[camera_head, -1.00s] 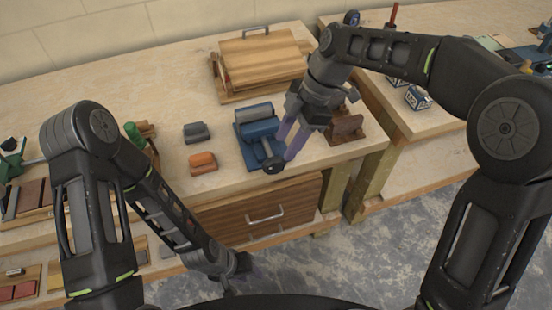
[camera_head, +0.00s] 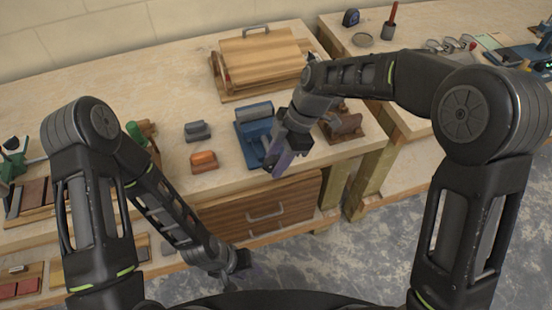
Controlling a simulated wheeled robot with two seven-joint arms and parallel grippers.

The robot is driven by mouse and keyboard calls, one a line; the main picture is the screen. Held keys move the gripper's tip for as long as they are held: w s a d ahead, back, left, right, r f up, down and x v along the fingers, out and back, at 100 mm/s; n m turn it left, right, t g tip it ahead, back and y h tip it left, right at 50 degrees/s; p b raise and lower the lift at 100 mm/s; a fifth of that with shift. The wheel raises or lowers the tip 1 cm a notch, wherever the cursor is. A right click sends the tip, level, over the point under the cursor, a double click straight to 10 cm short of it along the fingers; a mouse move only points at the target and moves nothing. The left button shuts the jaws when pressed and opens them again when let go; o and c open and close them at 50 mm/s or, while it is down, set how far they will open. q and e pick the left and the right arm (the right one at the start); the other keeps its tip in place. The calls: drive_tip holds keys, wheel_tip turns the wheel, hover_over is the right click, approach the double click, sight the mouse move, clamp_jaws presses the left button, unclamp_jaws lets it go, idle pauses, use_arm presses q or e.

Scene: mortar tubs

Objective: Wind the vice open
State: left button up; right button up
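The blue vice (camera_head: 252,133) with a grey top sits near the front edge of the bench. My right gripper (camera_head: 277,166) is at the front of the vice, its purple fingers low by the screw end. The gripper covers the vice's handle, so I cannot tell whether the fingers are closed on it. My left gripper (camera_head: 242,272) hangs low in front of the bench, well away from the vice. Its fingers are dark and small, and their opening is unclear.
A grey block (camera_head: 197,131) and an orange block (camera_head: 203,161) lie left of the vice. A brown object (camera_head: 345,127) stands to its right. The drawer (camera_head: 265,212) is below the bench top.

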clamp_jaws()
drive_tip(key=shift+r+h, duration=0.1)
drive_tip(key=shift+h, duration=0.2)
idle(0.3)
drive_tip(key=shift+a+t+h+p, duration=0.2)
drive_tip(key=shift+t+h+p, duration=0.25)
drive_tip(key=shift+h, duration=0.85)
drive_tip(key=shift+a+t+h, duration=0.15)
drive_tip(key=shift+t+h, duration=0.5)
drive_tip(key=shift+h, duration=1.05)
drive_tip(key=shift+o, duration=1)
unclamp_jaws()
drive_tip(key=shift+s, duration=0.1)
drive_tip(key=shift+r, duration=0.1)
